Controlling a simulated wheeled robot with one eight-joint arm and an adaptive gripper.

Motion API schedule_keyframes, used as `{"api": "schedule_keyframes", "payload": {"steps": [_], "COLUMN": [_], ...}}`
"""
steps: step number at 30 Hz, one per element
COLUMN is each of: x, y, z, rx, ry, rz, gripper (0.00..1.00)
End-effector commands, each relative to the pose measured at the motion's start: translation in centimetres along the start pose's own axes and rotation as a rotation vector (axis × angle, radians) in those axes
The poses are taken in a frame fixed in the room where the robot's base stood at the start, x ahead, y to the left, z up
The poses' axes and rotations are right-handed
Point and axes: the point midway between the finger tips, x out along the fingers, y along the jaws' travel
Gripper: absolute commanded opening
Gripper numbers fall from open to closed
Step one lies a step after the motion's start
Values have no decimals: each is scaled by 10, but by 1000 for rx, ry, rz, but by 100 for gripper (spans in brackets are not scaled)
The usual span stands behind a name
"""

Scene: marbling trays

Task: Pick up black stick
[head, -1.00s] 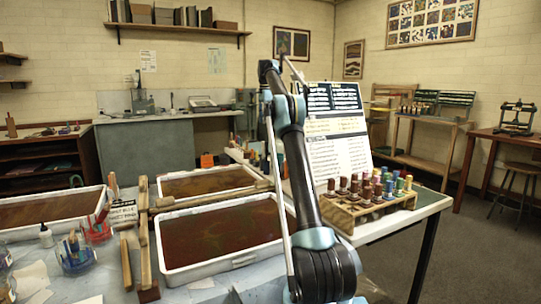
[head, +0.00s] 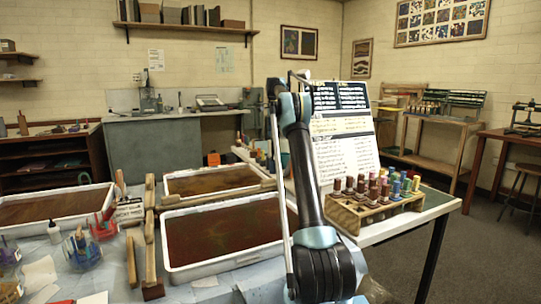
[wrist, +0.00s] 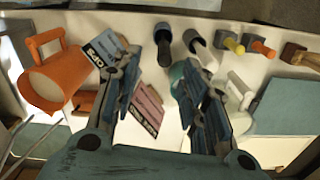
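In the wrist view my gripper (wrist: 168,78) points at a pale surface with its two dark fingers spread apart. Two short dark cylinders (wrist: 195,44) lie beyond the fingertips. I cannot tell for certain which dark piece is the black stick. In the head view my arm rises in the middle, and my gripper is not clearly visible there.
In the wrist view an orange mug-like vessel (wrist: 56,75) lies left, a printed card (wrist: 147,108) between the fingers, a white handled vessel (wrist: 238,105) right. Yellow-ended (wrist: 234,46) and orange-ended (wrist: 262,48) pieces lie beyond. The head view shows marbling trays (head: 225,262) and a bottle rack (head: 345,215).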

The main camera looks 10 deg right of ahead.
Motion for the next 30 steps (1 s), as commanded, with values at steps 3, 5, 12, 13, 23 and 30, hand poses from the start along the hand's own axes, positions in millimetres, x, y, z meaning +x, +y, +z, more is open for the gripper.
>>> {"api": "schedule_keyframes", "payload": {"steps": [3,5,12,13,23,30], "x": [18,27,52,54,86,107], "y": [0,0,0,0,-3,-3], "z": [0,0,0,0,3,3], "rx": [0,0,0,0,0,0], "ry": [0,0,0,0,0,0], "rz": [0,0,0,0,0,0], "gripper": [40,40,40,40,40,40]}}
